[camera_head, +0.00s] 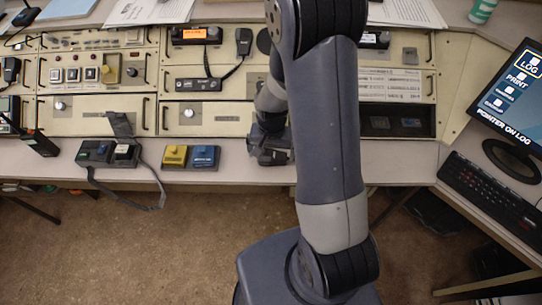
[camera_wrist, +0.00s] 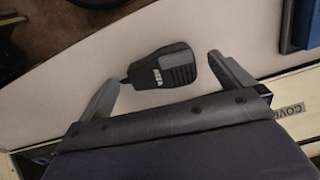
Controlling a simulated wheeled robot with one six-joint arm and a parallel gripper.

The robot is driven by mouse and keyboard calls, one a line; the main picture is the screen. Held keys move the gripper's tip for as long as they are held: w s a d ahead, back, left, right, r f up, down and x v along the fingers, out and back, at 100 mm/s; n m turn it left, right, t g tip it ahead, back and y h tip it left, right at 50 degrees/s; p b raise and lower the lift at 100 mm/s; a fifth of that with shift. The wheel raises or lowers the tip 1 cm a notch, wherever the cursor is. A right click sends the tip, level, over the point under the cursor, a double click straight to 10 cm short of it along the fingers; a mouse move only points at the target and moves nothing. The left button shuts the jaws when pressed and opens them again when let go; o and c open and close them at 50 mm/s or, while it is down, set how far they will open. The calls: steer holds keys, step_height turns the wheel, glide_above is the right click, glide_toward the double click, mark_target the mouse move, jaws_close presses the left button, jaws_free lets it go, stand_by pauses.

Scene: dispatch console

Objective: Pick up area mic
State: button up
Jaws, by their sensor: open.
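The area mic (camera_wrist: 162,67) is a black hand microphone with a ribbed face and a small white label, in the wrist view. It lies on a pale surface, with its narrow end toward the left finger. My gripper (camera_wrist: 161,72) is open, with one finger on each side of the mic. The mic is between the fingertips, and I cannot tell whether either finger touches it. In the head view my gripper (camera_head: 270,150) is low at the desk's front edge, partly behind my arm. I cannot make out this mic there.
A yellow box (camera_head: 175,156) and a blue box (camera_head: 205,157) sit left of my gripper. Other hand mics hang on the console, one at the centre (camera_head: 243,40). A keyboard (camera_head: 490,192) and monitor (camera_head: 512,95) stand right.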

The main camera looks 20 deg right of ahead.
mark_target(272, 159)
steer(key=shift+s+f, duration=0.1)
steer(key=shift+f, duration=1.75)
steer(key=shift+c, duration=0.4)
steer(key=c, duration=0.9)
